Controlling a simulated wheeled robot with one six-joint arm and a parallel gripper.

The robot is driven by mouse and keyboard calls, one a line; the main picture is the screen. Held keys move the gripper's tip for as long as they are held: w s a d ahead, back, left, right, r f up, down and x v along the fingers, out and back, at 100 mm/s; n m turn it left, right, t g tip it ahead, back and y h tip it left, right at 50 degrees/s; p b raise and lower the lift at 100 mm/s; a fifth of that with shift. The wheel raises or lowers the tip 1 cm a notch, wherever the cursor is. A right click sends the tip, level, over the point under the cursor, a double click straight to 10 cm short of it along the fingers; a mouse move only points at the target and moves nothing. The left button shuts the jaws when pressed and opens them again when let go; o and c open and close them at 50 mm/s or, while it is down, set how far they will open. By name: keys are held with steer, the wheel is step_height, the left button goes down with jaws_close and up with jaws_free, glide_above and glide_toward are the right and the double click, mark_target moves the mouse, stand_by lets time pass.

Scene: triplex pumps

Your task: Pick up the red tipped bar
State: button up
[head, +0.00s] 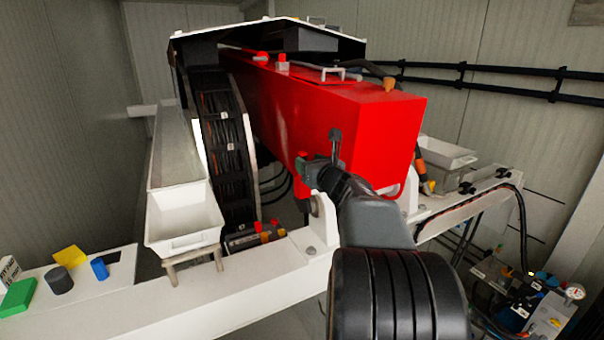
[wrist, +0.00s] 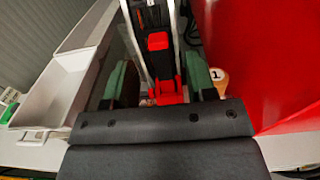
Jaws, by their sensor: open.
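A dark bar with red ends, which looks like the red tipped bar (wrist: 158,42), stands between my fingers in the wrist view. Its upper red end is clear of the fingers; more red shows lower down, close to the gripper body. My gripper (wrist: 160,82) is open, with a green-padded finger on each side of the red parts. I cannot tell whether either finger touches them. In the head view my gripper (head: 319,160) is in front of the red pump's side, and red pieces show beside and below it, partly hidden.
The large red pump block (head: 390,135) stands close on the right. A white tray (head: 185,218) and a black cable chain (head: 225,135) are on the left. A black box with red caps (head: 252,240) sits low beside the white frame. Small coloured blocks lie at far left.

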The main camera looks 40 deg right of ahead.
mark_target(304, 158)
steer(key=shift+w+d+p, duration=0.15)
steer(key=shift+w+p, duration=0.2)
steer(key=shift+w, duration=0.75)
steer(key=shift+w+d+p, duration=0.15)
steer(key=shift+w+p, duration=0.15)
steer(key=shift+w, duration=0.8)
steer(key=shift+c, duration=0.4)
jaws_close()
steer(key=shift+r, duration=0.1)
